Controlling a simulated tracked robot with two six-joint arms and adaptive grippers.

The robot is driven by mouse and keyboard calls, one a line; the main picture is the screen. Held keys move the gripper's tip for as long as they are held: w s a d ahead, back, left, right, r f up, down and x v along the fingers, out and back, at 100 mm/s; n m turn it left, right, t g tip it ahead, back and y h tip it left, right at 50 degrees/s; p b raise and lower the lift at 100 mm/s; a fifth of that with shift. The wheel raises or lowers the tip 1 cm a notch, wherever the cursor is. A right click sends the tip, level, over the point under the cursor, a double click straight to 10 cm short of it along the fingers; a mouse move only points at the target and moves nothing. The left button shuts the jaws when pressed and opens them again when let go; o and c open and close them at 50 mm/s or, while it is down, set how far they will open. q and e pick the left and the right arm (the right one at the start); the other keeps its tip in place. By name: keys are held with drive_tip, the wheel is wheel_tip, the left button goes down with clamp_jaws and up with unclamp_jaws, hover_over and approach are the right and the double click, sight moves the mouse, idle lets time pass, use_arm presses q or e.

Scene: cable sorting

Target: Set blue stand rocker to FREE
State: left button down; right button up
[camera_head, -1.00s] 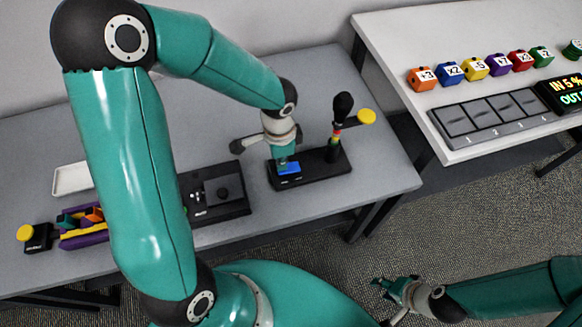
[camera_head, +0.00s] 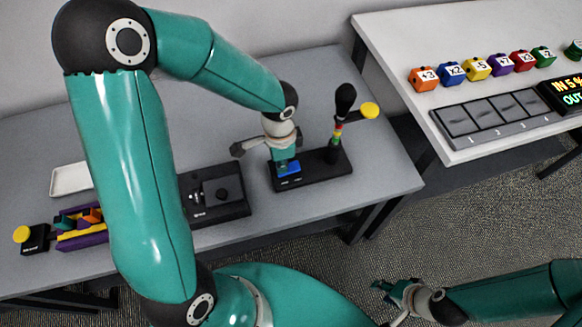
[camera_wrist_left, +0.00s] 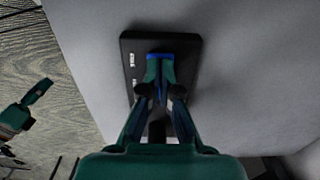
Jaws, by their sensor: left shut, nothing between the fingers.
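The blue rocker (camera_head: 291,167) is on a black stand base (camera_head: 316,172) on the grey table. My left gripper (camera_head: 284,166) points down at it from above, fingers together with nothing between them. In the left wrist view the fingertips (camera_wrist_left: 160,64) overlap the blue rocker (camera_wrist_left: 160,55), a strip of which shows past them. They look touching or very near; I cannot tell which. The fingers hide much of the rocker, so its tilt is unclear. White marks (camera_wrist_left: 133,60) beside it are too small to read. My right gripper (camera_head: 393,290) is low, over the carpet; its opening is unclear.
A black-topped post (camera_head: 343,120) with coloured bands and a yellow disc (camera_head: 369,110) rises from the base's right end.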

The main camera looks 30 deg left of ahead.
use_arm(q)
drive_tip(key=shift+r+p, duration=2.6)
drive_tip(key=shift+r, duration=0.85)
